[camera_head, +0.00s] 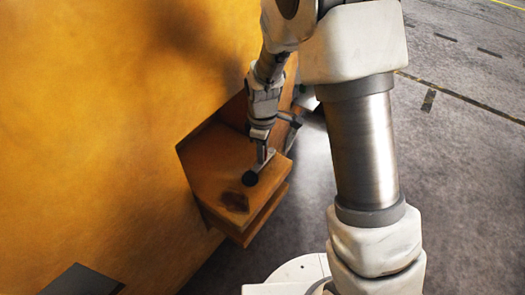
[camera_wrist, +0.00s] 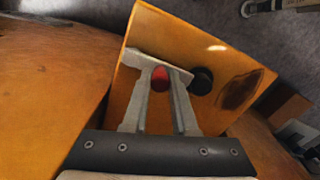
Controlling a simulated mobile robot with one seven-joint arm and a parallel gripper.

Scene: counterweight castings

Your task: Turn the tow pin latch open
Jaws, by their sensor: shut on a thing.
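The tow pin latch is on an orange-yellow tow bracket (camera_head: 212,160) that juts from a large yellow casting; the bracket also shows in the wrist view (camera_wrist: 170,28). A round black knob (camera_head: 250,179) sits on the bracket's top face; it also shows in the wrist view (camera_wrist: 202,81). My gripper (camera_wrist: 160,82) is over the bracket, just left of the knob in the wrist view. A red part (camera_wrist: 160,76) of the latch shows between its fingers, and it is shut on that. The fingers hide the rest of the latch. In the head view my gripper (camera_head: 264,153) reaches down beside the knob.
The yellow casting wall (camera_head: 100,120) fills the left of the head view. A dark patch (camera_head: 235,202) marks the bracket top near its front. A dark block (camera_head: 80,281) is at lower left. Grey floor (camera_head: 460,180) lies open to the right.

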